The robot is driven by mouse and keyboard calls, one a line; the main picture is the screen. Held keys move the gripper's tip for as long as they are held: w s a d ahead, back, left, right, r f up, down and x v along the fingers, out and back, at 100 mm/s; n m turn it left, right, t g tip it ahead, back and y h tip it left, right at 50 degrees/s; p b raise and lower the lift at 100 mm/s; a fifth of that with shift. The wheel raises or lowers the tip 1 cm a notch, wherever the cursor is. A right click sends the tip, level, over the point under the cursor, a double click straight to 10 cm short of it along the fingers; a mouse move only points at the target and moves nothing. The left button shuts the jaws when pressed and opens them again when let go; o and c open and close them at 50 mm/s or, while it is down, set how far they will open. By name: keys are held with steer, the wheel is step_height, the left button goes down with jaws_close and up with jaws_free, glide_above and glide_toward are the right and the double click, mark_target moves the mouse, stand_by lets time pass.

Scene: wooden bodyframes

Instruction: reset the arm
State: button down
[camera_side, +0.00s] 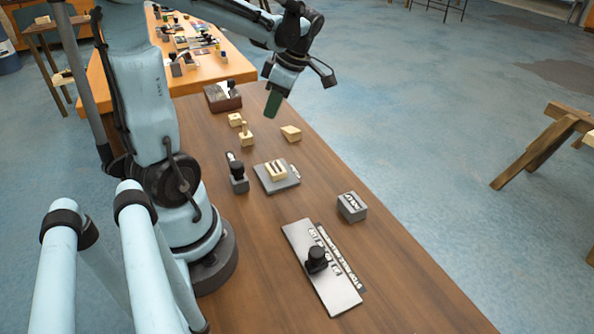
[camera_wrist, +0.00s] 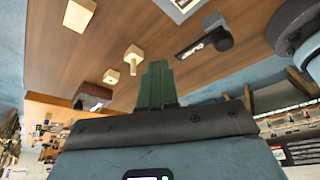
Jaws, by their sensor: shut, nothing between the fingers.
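My gripper (camera_side: 272,104) hangs above the far part of the brown table (camera_side: 335,193) in the side view. Its green fingers are together and hold nothing. In the wrist view the shut green fingers (camera_wrist: 157,84) stick up over the dark gripper body. They are apart from all objects on the table. My arm is raised and bent over the table from its base at the left.
Below my gripper are a wooden block (camera_side: 291,133), a wooden piece with a peg (camera_side: 246,136) and a dark box (camera_side: 222,96). Nearer are a black-handled stamp (camera_side: 238,178), a grey plate (camera_side: 291,181), a grey block (camera_side: 352,207) and a long metal plate (camera_side: 308,262).

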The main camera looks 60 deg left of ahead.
stand_by(0.3)
steer(key=w+d+m+t+h, duration=0.1)
steer(key=d+m+t, duration=0.4)
steer(key=d+m, duration=0.5)
steer(key=w+d+r+m+t+h, duration=0.1)
steer(key=w+d+m+t, duration=0.3)
steer(key=d+m, duration=0.6)
steer(key=m+t, duration=0.1)
steer(key=m, duration=0.7)
steer(key=shift+d+m+t+h, duration=0.15)
steer(key=shift+m+t+h, duration=0.15)
steer(key=shift+m+t, duration=0.1)
